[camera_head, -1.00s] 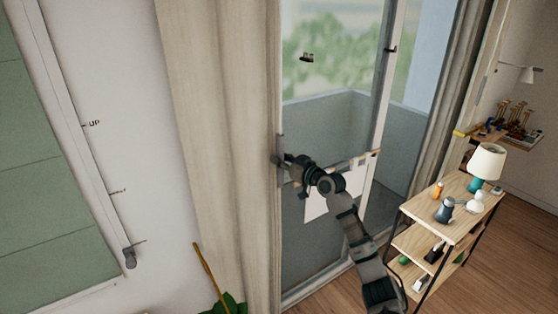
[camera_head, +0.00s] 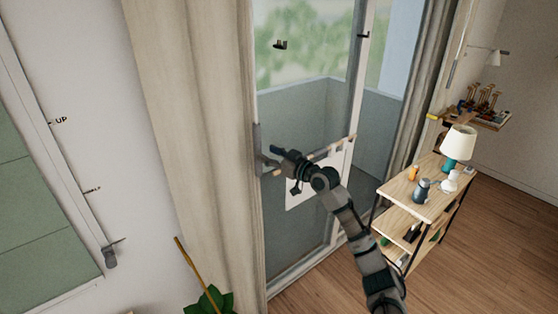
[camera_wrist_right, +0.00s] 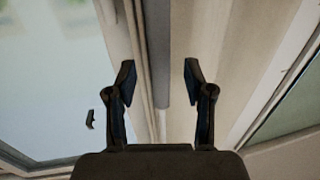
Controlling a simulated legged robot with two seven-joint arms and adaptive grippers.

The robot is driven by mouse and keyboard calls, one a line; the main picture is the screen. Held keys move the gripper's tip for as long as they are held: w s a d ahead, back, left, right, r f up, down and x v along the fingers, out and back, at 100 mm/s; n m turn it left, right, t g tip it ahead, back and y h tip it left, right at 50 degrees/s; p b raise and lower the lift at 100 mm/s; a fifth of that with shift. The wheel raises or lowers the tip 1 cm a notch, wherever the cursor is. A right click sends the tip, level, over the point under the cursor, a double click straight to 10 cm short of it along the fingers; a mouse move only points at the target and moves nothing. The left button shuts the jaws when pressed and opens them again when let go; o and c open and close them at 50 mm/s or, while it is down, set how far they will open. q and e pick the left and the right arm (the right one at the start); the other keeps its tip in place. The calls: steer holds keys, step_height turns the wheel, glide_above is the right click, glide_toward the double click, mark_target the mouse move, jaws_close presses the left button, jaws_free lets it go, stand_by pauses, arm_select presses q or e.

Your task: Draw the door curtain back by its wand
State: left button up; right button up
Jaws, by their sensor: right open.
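The beige door curtain (camera_head: 195,120) hangs in folds left of the glass door. A grey upright wand (camera_head: 257,150) is at the curtain's right edge. My right gripper (camera_head: 270,160) is open just right of the wand's lower part. In the right wrist view, the wand (camera_wrist_right: 158,60) stands upright against the curtain (camera_wrist_right: 230,60), between the lines of the two spread fingers (camera_wrist_right: 158,80). Neither finger is seen touching it, and how far beyond the fingertips it lies is unclear. My left gripper is not in view.
The glass door (camera_head: 300,120) has a rail across it behind my right arm. A wooden shelf unit (camera_head: 425,195) with a lamp (camera_head: 459,145) stands to the right. A potted plant (camera_head: 210,300) is below the curtain. Wooden floor (camera_head: 490,260) is clear at right.

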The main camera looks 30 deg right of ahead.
steer(key=s, duration=0.6)
steer(key=shift+d, duration=0.35)
steer(key=shift+d, duration=0.25)
